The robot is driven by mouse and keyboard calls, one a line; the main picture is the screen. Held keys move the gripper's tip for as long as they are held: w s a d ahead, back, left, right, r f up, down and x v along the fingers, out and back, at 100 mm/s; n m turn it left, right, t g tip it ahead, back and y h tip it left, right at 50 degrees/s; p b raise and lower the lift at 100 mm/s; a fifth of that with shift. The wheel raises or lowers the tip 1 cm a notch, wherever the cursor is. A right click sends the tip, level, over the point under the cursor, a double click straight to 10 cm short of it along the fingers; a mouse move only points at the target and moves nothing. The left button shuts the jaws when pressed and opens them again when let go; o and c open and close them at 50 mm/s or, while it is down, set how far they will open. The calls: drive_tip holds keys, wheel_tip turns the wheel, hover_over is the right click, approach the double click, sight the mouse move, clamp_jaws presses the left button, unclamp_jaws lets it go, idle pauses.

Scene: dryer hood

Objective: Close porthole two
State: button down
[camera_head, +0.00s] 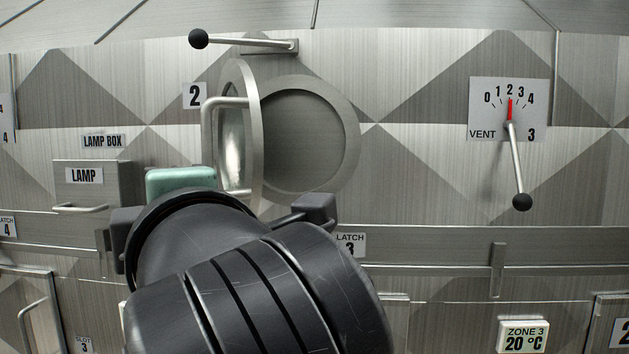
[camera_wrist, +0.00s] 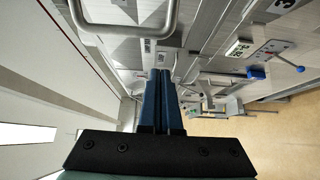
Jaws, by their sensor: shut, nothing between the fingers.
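Porthole two's round door (camera_head: 254,130) stands swung open, seen nearly edge-on, with its metal rim and glass. Its U-shaped bar handle (camera_head: 207,120) is on the left face. In the head view my wrist hides the fingers, below the door. A metal bar handle (camera_wrist: 125,32) is above the fingertips in the wrist view, apart from them; I cannot tell which one.
A lever with a black ball (camera_head: 245,41) is above the porthole. The lamp box (camera_head: 92,185) juts out at left. A vent dial (camera_head: 508,108) with a lever (camera_head: 516,165) is at right. A ledge (camera_head: 440,245) runs below. The panel between porthole and vent is clear.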

drive_tip(key=w+p, duration=0.1)
drive_tip(key=w+d+p, duration=0.1)
drive_tip(key=w+p, duration=0.1)
drive_tip(key=shift+w+d, duration=0.1)
drive_tip(key=shift+d, duration=0.25)
drive_tip(key=shift+d, duration=0.1)
